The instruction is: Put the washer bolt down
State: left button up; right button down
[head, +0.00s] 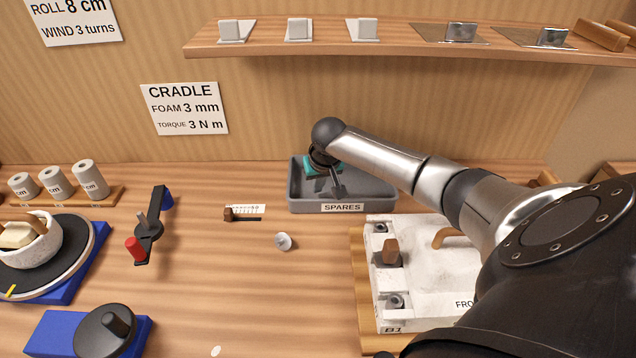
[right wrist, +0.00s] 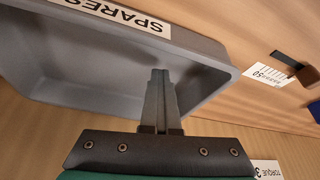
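A small pale grey round piece with a raised middle, which looks like the washer bolt (head: 283,241), lies on the bench in front of the grey SPARES tray (head: 304,205). My right gripper (head: 339,190) points down over the tray, apart from that piece. In the right wrist view its fingers (right wrist: 160,82) look closed together, and I see nothing held between them. The tray wall (right wrist: 215,60) is close to the fingertips there. My left gripper is not in view.
A white plaster block (head: 420,290) with several fittings stands on a wooden board at right. At left are a black holder with a red end (head: 137,249) and a turntable with a bowl (head: 40,245). A small scale card (head: 246,210) lies left of the tray. The middle bench is mostly clear.

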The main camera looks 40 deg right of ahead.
jog(key=shift+f, duration=0.25)
jog(key=shift+c, duration=1.5)
grip_release()
jog(key=shift+r, duration=0.1)
jog(key=shift+r, duration=0.25)
jog(key=p+v, duration=0.2)
jog(key=v, duration=1)
jog(key=shift+r, duration=0.3)
jog(key=shift+w, duration=0.1)
